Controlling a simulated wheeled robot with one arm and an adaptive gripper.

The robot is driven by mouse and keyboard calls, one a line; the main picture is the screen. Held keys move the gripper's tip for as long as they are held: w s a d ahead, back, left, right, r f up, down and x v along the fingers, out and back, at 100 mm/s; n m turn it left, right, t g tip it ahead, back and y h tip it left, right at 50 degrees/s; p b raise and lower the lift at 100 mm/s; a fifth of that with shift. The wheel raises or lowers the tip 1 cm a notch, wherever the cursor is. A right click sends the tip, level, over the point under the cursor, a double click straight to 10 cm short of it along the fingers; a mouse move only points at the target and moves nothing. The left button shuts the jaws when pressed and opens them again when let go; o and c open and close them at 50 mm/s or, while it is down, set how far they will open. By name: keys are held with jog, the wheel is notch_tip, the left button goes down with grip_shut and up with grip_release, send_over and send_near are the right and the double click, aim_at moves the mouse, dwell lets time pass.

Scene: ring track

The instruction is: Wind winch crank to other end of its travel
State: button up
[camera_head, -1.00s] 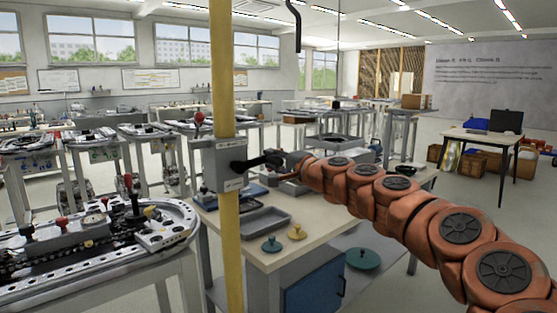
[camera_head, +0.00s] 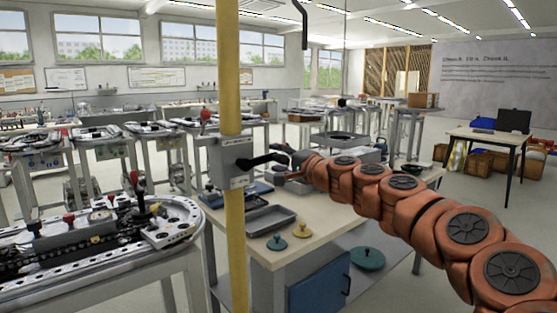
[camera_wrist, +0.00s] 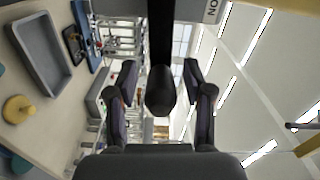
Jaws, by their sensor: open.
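The winch is a grey box (camera_head: 231,158) fixed to a yellow post. Its black crank (camera_head: 262,160) sticks out to the right, toward my gripper. My gripper (camera_head: 288,156) is small in the head view, at the end of my orange arm and close to the crank's outer end. In the wrist view the crank's dark rounded knob (camera_wrist: 161,92) lies between the two spread fingers of my gripper (camera_wrist: 161,104). Gaps show on both sides of the knob, so the fingers are apart from it. Part of the winch label shows at the wrist view's top edge.
The yellow post (camera_head: 232,60) stands upright before me. Behind it is a workbench with a grey tray (camera_head: 270,220) and small knobbed lids. A track table (camera_head: 100,240) stands at left. A black hook (camera_head: 304,25) hangs above. Open floor lies at right.

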jog(key=shift+d, duration=0.1)
jog(key=v, duration=1.2)
dwell(0.4)
